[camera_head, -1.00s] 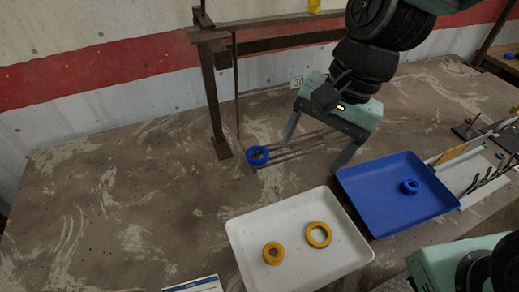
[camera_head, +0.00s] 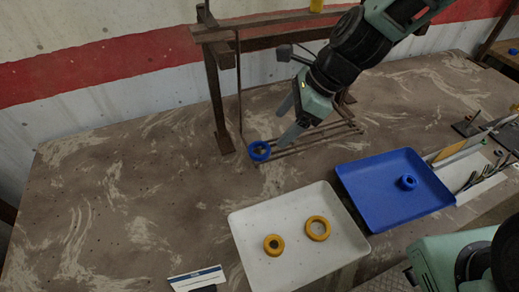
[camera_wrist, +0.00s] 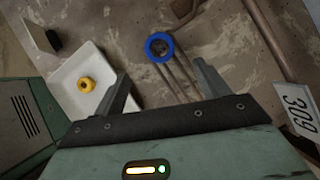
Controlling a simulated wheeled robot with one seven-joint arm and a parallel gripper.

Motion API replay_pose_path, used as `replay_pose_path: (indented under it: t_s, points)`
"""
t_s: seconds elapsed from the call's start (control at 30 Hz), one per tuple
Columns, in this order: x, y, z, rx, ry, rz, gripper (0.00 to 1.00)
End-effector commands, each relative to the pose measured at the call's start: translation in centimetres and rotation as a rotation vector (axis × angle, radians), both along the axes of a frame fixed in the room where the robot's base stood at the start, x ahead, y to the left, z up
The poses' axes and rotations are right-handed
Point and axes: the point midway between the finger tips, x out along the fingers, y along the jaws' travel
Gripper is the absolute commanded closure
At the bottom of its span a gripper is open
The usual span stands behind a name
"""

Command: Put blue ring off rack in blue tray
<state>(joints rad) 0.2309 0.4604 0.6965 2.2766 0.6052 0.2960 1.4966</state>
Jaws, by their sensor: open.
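A blue ring (camera_head: 259,151) is at the front left end of the rack's thin rails (camera_head: 310,139); it also shows in the wrist view (camera_wrist: 159,47), ahead of the fingers. My gripper (camera_head: 282,123) is open and empty, to the right of this ring and apart from it. In the wrist view my gripper (camera_wrist: 165,85) has its two fingers wide apart. The blue tray (camera_head: 375,212) stands at the right and holds another, smaller blue ring (camera_head: 408,182). Whether the ring at the rail end is still around a rail is hard to tell.
A white tray (camera_head: 250,270) with two yellow rings (camera_head: 317,229) stands left of the blue tray. A rusty post (camera_head: 217,105) and crossbeam rise behind the ring. A label card (camera_head: 197,279) lies at the front. The table's left side is clear.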

Motion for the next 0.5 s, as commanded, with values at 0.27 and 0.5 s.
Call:
replay_pose_path:
  t_s: [0.27, 0.5]
  points:
    - [0.2, 1.5, -2.6, 0.000, 0.000, 0.001, 0.26]
    - [0.1, 2.5, -4.2, 0.000, 0.003, 0.003, 0.26]
